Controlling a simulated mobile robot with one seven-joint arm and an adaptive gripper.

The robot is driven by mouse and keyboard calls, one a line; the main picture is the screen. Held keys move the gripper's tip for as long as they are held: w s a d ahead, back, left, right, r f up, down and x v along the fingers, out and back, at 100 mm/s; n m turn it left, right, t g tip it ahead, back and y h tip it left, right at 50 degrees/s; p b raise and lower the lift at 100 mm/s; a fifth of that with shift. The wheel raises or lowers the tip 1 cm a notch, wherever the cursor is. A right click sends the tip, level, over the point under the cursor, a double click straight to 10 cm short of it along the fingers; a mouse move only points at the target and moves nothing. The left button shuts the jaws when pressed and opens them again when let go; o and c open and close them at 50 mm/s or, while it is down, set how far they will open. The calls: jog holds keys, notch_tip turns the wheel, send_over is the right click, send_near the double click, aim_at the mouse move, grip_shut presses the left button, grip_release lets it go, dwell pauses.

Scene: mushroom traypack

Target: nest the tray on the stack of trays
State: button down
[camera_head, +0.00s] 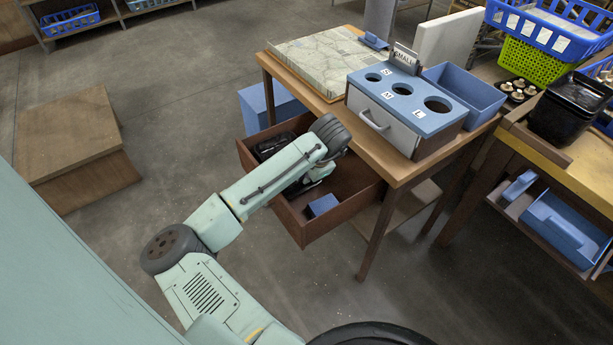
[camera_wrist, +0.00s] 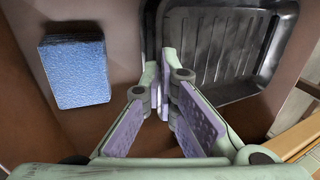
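A black ribbed tray (camera_wrist: 225,48) lies in an open brown drawer; its inside faces the wrist camera. In the head view its black edge (camera_head: 312,181) shows partly behind my arm. My gripper (camera_wrist: 163,90) is at the tray's left wall in the wrist view. Its fingertips have closed together around that wall, pinching it between the purple pads. The exact contact is partly hidden by the fingers. The stack of black trays (camera_head: 567,112) stands upright on the yellow-edged table at the right in the head view, well away from my gripper.
A blue block (camera_wrist: 75,72) lies in the drawer (camera_head: 300,230), left of the gripper in the wrist view. The table (camera_head: 408,172) above carries a sorting box (camera_head: 405,110) with round holes and a blue bin (camera_head: 465,92). A green crate (camera_head: 530,62) stands behind the stack.

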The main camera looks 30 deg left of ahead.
jog(key=shift+r+p, duration=1.1)
jog(key=shift+r, duration=0.6)
